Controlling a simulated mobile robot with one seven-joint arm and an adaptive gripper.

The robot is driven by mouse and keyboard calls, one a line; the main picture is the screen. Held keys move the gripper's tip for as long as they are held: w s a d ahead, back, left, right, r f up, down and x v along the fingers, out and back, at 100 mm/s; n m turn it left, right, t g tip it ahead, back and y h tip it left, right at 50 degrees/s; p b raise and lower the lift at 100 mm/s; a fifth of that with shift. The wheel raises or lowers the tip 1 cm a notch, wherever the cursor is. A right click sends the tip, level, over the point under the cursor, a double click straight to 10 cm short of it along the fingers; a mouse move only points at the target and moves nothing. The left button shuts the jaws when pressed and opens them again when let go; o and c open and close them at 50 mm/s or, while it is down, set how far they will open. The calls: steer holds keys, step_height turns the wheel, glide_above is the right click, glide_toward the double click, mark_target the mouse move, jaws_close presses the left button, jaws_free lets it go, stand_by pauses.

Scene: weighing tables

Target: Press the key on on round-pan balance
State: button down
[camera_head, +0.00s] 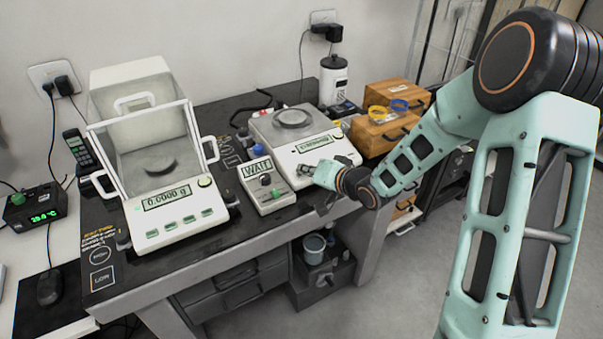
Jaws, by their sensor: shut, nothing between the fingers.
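The round-pan balance (262,122) is a white unit on the dark table, with a round grey pan (292,118) on top and a lit display (319,140) whose text I cannot read. My gripper (304,170) is shut and empty at the front of this balance, over or close to its lower front panel. I cannot tell whether the fingertips touch it. The hand and wrist hide part of the front panel, and I cannot make out the on key.
A boxed balance (165,224) with clear shield walls reads 0.0000 g at left. A small box marked WAIT (257,190) stands between the balances, close to my gripper. Wooden drawers (376,137) stand at right, with a white bottle (333,82) behind.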

steer(key=shift+s+d+r+p, duration=0.15)
steer(key=shift+s+r+p, duration=0.05)
steer(key=shift+r+p, duration=0.45)
steer(key=r+p, duration=0.3)
steer(key=s+r+p, duration=0.1)
steer(key=r, duration=0.1)
steer(key=shift+s+d+p, duration=0.1)
steer(key=shift+d+p, duration=0.2)
steer(key=shift+d, duration=0.1)
steer(key=shift+f, duration=0.1)
stand_by(0.3)
